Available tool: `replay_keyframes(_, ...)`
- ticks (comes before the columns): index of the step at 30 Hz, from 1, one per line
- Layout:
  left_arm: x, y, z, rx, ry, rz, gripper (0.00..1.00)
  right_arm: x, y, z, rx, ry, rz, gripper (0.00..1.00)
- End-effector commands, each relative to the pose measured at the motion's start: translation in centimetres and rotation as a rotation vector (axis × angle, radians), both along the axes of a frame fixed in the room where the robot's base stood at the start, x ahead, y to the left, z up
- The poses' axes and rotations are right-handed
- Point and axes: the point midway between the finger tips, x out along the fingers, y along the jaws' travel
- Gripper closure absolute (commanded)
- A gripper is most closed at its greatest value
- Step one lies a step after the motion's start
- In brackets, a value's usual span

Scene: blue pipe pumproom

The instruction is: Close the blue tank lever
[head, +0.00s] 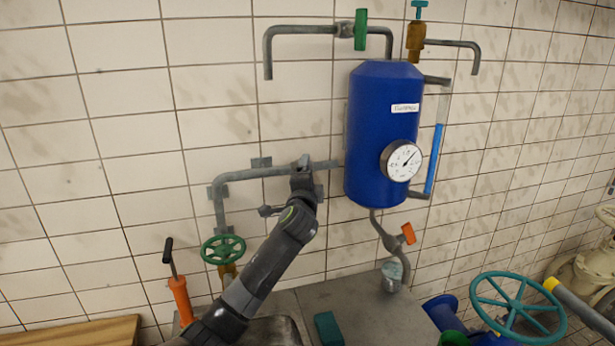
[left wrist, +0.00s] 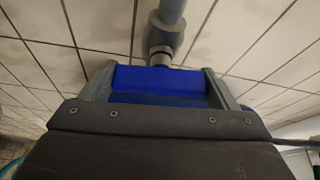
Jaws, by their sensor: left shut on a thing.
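The blue tank (head: 384,130) hangs on the tiled wall in the head view, with a white label and a round gauge (head: 401,160) on it. A grey pipe (head: 258,173) runs from its left side. My left gripper (head: 302,165) is at this pipe, left of the tank. In the left wrist view, a blue lever (left wrist: 158,80) lies between its two fingers, just below a grey pipe fitting (left wrist: 160,42). The gripper is shut on this lever. In the head view the gripper hides the lever. My right gripper is not in view.
A green valve wheel (head: 223,250) and an orange-handled tool (head: 180,298) are left of my arm. An orange lever (head: 408,233) is below the tank. A teal wheel (head: 518,304) stands at lower right. A teal block (head: 328,328) lies on the grey counter (head: 345,300).

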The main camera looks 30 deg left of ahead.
Motion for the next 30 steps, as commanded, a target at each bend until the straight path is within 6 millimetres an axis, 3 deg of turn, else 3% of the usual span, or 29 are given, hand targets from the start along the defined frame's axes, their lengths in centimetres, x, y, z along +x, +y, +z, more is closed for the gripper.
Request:
replay_keyframes(23, -0.02, 0.03, -0.07, 0.075, 0.086, 0.002, 0.41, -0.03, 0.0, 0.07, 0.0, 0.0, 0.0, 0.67)
replay_keyframes(24, -0.02, 0.04, -0.07, 0.075, 0.086, 0.002, 0.17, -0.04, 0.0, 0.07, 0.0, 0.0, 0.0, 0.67)
replay_keyframes(28, -0.01, 0.03, -0.05, 0.074, 0.085, 0.002, 0.0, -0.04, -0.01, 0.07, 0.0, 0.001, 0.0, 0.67)
replay_keyframes(30, -0.01, 0.03, -0.05, 0.074, 0.085, 0.002, 0.0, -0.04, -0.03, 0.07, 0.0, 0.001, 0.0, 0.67)
